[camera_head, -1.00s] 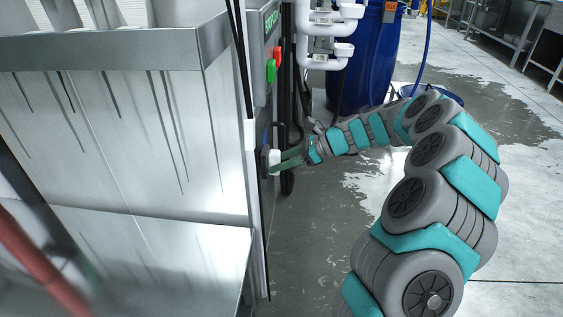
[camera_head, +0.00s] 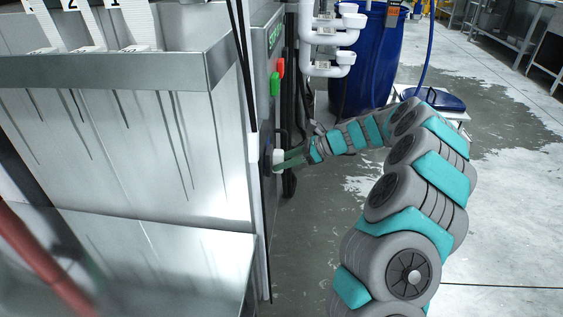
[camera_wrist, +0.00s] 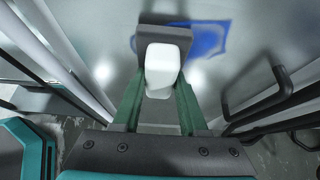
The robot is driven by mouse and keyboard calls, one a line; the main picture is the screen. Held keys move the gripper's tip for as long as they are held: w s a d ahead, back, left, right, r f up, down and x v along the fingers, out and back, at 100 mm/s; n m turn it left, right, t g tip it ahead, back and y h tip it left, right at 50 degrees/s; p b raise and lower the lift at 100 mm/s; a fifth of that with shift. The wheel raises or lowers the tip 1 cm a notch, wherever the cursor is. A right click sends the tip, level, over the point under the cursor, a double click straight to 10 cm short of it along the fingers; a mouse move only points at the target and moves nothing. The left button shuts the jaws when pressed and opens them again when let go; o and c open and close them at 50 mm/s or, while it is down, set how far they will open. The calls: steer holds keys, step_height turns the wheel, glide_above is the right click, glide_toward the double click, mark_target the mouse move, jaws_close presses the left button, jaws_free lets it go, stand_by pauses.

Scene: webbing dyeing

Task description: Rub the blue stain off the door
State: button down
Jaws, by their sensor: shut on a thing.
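My gripper (camera_wrist: 158,90) is shut on the white handle (camera_wrist: 163,68) of a scrubber with a dark grey pad (camera_wrist: 148,20). The pad faces the grey metal door (camera_wrist: 258,30) and seems to lie against it. The blue stain (camera_wrist: 212,40) shows on the door just right of the pad; the pad and handle may hide part of it. In the head view my gripper (camera_head: 290,160) reaches left to the door (camera_head: 266,120), which is seen almost edge-on, so its stained face is hidden there.
A black bar handle (camera_wrist: 272,95) juts from the door right of my gripper. Green (camera_head: 275,85) and red (camera_head: 280,66) buttons are above. White pipes (camera_head: 327,70) and a blue barrel (camera_head: 370,60) stand behind my arm. A steel tank (camera_head: 130,130) is left. Wet floor lies right.

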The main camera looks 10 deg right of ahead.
steer(key=w+d+p, duration=0.2)
steer(key=w+p, duration=0.1)
steer(key=w, duration=0.4)
steer(key=shift+w+p, duration=0.3)
steer(key=shift+w, duration=0.1)
stand_by(0.4)
